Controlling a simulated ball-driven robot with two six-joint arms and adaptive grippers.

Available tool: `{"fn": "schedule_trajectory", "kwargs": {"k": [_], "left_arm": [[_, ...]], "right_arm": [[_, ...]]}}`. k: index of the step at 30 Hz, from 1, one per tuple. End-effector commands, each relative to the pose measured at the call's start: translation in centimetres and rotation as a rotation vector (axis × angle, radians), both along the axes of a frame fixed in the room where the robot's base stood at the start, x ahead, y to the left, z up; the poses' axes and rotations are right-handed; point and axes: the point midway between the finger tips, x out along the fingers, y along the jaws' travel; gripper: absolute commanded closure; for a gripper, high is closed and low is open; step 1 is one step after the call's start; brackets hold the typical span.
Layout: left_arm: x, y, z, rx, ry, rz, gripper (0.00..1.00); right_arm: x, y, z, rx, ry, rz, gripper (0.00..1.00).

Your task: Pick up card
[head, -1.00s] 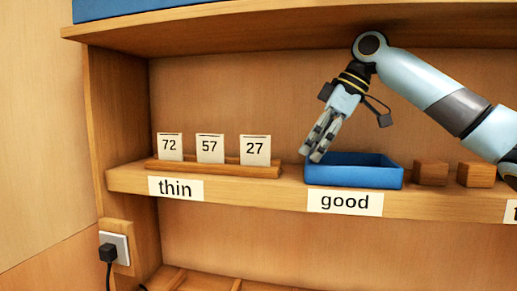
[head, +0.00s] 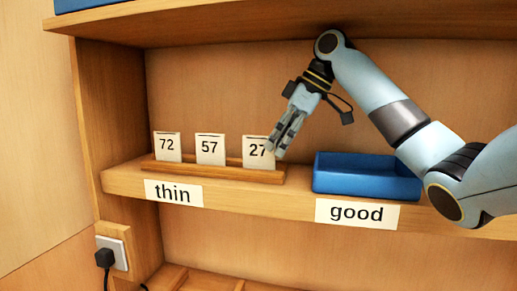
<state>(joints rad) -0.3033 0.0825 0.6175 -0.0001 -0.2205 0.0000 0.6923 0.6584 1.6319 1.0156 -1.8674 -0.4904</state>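Three white cards stand upright in a wooden rack (head: 215,172) on the shelf: card 72 (head: 167,146), card 57 (head: 210,149) and card 27 (head: 254,147). A label "thin" (head: 173,193) is on the shelf edge below them. My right gripper (head: 277,154) points down and left at card 27. Its fingertips overlap the card's right edge in the picture and hide part of it. The two fingers show side by side with a narrow gap and look open. I cannot tell whether they touch the card. My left gripper is not in view.
A blue tray (head: 365,188) stands on the shelf right of the rack, above the label "good" (head: 357,213). The shelf above (head: 230,22) lies close over my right arm. A wooden side wall (head: 104,110) bounds the left. A plug (head: 105,258) sits in a socket below.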

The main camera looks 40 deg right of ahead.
Motion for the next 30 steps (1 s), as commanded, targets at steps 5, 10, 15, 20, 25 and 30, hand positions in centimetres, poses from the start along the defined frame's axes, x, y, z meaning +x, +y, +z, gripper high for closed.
{"fn": "schedule_trajectory", "kwargs": {"k": [5, 10, 15, 20, 25, 30], "left_arm": [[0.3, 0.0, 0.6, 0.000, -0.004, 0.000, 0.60], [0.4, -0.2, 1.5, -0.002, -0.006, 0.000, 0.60], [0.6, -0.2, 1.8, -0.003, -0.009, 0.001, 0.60], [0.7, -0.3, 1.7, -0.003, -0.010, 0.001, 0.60], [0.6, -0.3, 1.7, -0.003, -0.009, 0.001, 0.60], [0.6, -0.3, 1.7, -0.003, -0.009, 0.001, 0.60]], "right_arm": [[1.1, 0.9, 0.1, 0.003, 0.000, 0.000, 0.66], [2.9, 2.6, -0.7, 0.001, 0.005, 0.001, 0.66], [3.6, 3.1, -2.4, -0.001, 0.002, 0.001, 0.66], [3.7, 3.2, -2.7, -0.002, 0.000, 0.000, 0.66], [3.7, 3.2, -2.7, -0.002, 0.000, 0.000, 0.77], [3.6, 3.1, -2.7, -0.001, 0.000, 0.000, 0.99]]}}
